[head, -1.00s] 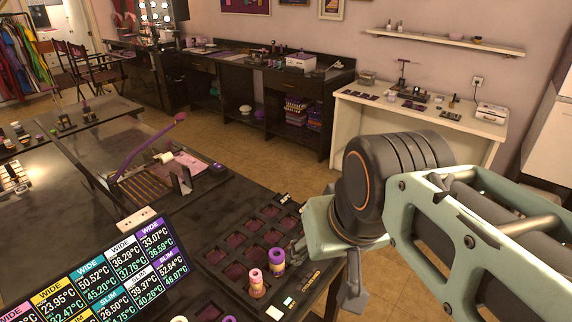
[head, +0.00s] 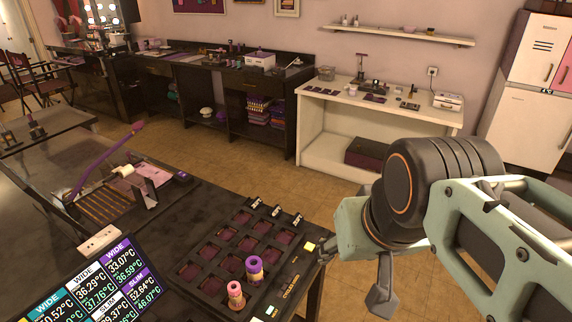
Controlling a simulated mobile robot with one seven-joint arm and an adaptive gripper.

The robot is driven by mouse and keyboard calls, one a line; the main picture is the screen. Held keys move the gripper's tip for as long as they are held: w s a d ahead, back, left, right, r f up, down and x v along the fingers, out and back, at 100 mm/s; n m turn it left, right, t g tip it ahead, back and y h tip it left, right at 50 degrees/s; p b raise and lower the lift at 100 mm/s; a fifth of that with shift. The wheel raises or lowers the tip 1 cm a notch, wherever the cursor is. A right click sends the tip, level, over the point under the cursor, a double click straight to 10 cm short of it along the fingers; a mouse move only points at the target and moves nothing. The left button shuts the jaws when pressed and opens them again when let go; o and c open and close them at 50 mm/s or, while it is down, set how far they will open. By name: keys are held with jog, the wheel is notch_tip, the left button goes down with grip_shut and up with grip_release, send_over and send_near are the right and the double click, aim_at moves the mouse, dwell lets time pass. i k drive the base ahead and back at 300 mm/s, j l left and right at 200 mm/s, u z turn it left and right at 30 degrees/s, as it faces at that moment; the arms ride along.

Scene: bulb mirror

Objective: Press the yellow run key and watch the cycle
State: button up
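A small bright yellow key (head: 309,247) sits at the right edge of a black curler panel (head: 203,304) with several dark square recesses. A pink roller (head: 236,291) and a purple-and-tan roller (head: 254,268) stand upright in the near recesses. My gripper (head: 335,262) is just right of the yellow key in the picture. Its mint body and dark finger parts show, but the fingertips are partly hidden, so I cannot tell its opening or whether it touches the key. A lit screen (head: 95,285) at lower left lists temperatures under WIDE and SLIM; its left part is cut off.
A small dark display strip (head: 290,283) and a white key (head: 270,311) lie on the panel's right margin. A purple-armed device (head: 105,190) stands at left. Floor (head: 240,160) is open behind, before the white desk (head: 325,152).

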aim_at(309, 247)
jog(key=l+u, duration=0.35)
jog(key=l, duration=0.2)
jog(key=i, duration=0.25)
jog(key=i+l+z, duration=0.1)
jog(key=i+l, duration=0.5)
jog(key=l, duration=0.2)
jog(key=l+z, duration=0.05)
